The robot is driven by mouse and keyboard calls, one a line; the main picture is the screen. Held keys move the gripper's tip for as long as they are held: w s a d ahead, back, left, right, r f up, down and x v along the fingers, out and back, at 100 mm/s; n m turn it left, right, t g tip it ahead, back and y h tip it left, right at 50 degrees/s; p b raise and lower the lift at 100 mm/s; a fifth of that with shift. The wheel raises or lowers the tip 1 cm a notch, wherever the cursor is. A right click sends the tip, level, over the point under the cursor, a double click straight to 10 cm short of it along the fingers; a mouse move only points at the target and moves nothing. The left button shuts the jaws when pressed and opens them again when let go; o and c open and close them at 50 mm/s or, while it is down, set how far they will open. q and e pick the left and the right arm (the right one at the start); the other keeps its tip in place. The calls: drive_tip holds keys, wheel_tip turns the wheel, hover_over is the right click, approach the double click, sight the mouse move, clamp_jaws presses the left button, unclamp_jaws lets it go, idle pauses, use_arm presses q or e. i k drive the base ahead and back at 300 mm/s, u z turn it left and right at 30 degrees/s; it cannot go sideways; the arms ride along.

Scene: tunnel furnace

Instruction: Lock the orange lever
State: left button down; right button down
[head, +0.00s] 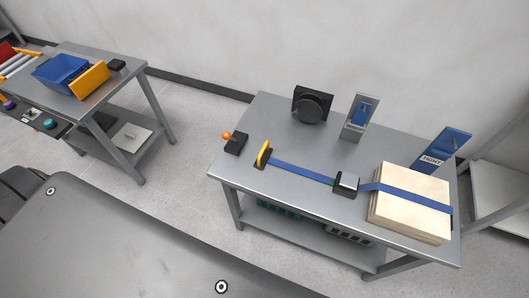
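A small orange ball knob (226,134) sits at the left of a black block (237,143) near the left end of the right-hand grey table (290,150). A yellow-orange lever (264,152) stands upright beside it on a dark base, at the end of a blue strap (305,172). The strap runs through a metal-and-black buckle (346,184) and over a stack of pale boards (408,204). Which of the two is the named lever, and whether either is locked, I cannot tell. Neither of my grippers is in view.
A black round device (312,105), a grey stand with a blue part (358,117) and a blue tilted sign (442,150) stand along the table's back. Another table (110,83) at left holds a blue bin (60,73) and a yellow plate (89,80). Floor shows between the tables.

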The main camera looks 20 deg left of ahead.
sight(226, 134)
drive_tip(key=u, duration=0.5)
drive_tip(key=k, duration=0.5)
drive_tip(key=u, duration=0.45)
drive_tip(key=i, duration=0.5)
drive_tip(key=u, duration=0.75)
drive_tip(key=k, duration=0.5)
drive_tip(key=u, duration=0.75)
